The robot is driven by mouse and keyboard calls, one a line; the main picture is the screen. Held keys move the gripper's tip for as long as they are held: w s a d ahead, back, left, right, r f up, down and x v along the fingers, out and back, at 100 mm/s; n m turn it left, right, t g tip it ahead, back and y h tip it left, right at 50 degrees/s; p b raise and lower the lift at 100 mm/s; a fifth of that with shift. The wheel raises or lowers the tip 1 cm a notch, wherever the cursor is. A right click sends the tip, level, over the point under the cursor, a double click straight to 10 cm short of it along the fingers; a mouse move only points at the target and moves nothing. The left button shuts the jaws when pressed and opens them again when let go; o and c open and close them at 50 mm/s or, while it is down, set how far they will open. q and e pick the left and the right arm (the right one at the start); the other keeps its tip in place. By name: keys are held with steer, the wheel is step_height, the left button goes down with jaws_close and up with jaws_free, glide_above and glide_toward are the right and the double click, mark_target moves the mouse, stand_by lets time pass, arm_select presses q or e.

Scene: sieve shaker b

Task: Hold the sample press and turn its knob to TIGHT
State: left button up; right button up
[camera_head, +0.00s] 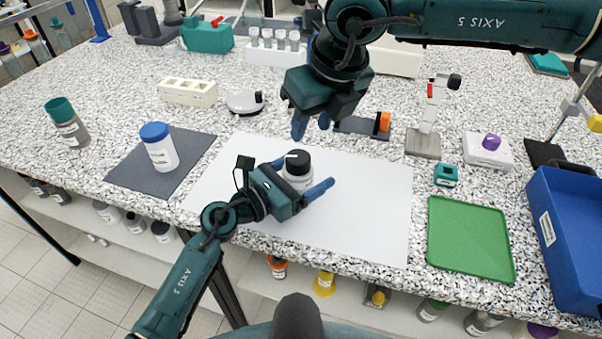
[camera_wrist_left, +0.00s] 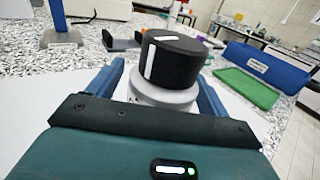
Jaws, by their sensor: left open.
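The sample press, a white round body (camera_head: 298,185) with a black knob (camera_head: 298,162) on top, stands upright on the white sheet. The knob carries a white mark; no TIGHT label is readable. My left gripper (camera_head: 307,172) is open, its blue fingers on either side of the press body. In the left wrist view the knob (camera_wrist_left: 173,60) and body (camera_wrist_left: 163,95) stand between the two fingers; contact cannot be told. My right gripper (camera_head: 311,130) is open and empty, pointing down above and beyond the press.
A white jar with a blue lid (camera_head: 158,147) stands on a grey mat (camera_head: 190,150) to the left. A green tray (camera_head: 470,240) and a blue bin (camera_head: 565,235) are at the right. A phone-like stand with orange part (camera_head: 383,122) lies behind. The sheet's right part (camera_head: 375,205) is clear.

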mark_target(298, 156)
arm_select(q)
steer(key=c, duration=1.4)
arm_select(e)
steer(key=shift+o, duration=0.4)
steer(key=o, duration=0.3)
steer(key=shift+w+a+r+m, duration=0.15)
steer(key=shift+w+m, duration=0.25)
steer(key=shift+m, duration=0.3)
steer(key=shift+o, duration=1.1)
steer(key=m, duration=0.2)
steer(key=w+r+m+h, duration=0.1)
steer(key=m, duration=0.1)
steer(key=w+a+m+g, duration=0.1)
steer(key=m, duration=0.1)
steer(key=shift+w+r+m, duration=0.1)
steer(key=shift+r+m, duration=0.15)
steer(key=shift+m, duration=0.05)
steer(key=f+m, duration=0.2)
steer(key=f, duration=0.1)
steer(key=f+m+g, duration=0.1)
steer(key=f+m, duration=0.2)
steer(key=f, duration=0.1)
steer(key=a+f+m+g+h, duration=0.1)
steer(key=f+m, duration=0.1)
steer(key=f, duration=0.1)
steer(key=shift+w+f+m, duration=0.2)
steer(key=shift+f+m, duration=0.1)
steer(key=shift+f, duration=0.05)
steer(key=shift+c, duration=0.2)
steer(key=c, duration=0.9)
